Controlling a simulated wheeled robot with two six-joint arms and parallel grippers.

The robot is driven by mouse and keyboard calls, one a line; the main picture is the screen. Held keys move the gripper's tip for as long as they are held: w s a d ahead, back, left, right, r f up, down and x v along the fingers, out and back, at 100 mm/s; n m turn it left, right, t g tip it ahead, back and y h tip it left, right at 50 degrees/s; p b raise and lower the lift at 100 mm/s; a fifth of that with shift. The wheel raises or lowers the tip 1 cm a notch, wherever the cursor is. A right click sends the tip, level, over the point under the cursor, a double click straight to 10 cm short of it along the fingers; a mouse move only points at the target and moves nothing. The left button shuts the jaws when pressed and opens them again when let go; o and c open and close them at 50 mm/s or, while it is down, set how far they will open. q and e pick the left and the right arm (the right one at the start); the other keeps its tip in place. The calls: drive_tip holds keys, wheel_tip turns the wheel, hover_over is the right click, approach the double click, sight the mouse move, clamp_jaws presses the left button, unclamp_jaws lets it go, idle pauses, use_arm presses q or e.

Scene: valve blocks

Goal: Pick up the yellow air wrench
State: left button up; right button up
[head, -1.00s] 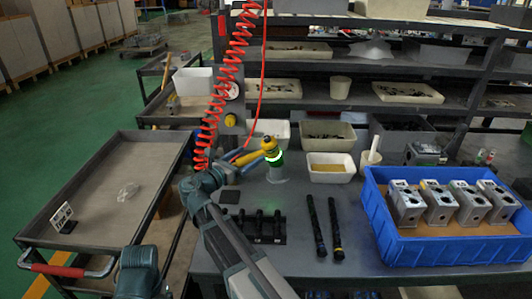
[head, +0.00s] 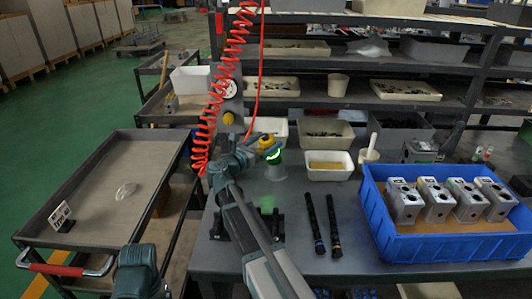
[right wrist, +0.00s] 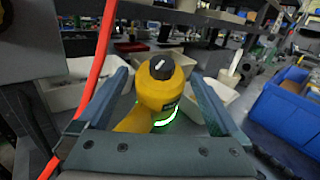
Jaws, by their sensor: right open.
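The yellow air wrench (head: 267,142) stands in a grey holder with a glowing green ring (head: 274,157) at the back of the workbench. My right gripper (head: 258,150) is at the wrench, coming from the left and partly covering its body. In the right wrist view, the yellow wrench (right wrist: 157,92) with its black end cap lies between the two spread fingers of my right gripper (right wrist: 160,78). The fingers are open, one on each side of it. Contact cannot be told.
A red coiled hose (head: 222,85) hangs left of the wrench. White bins (head: 330,172) stand right of it. A blue crate (head: 445,247) with metal valve blocks (head: 403,203) is at right. Two black rods (head: 334,228) lie on the bench (head: 372,262). A grey cart (head: 100,185) stands at left.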

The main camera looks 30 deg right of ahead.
drive_tip(key=shift+w+d, duration=0.1)
drive_tip(key=shift+d, duration=0.15)
clamp_jaws()
idle(0.3)
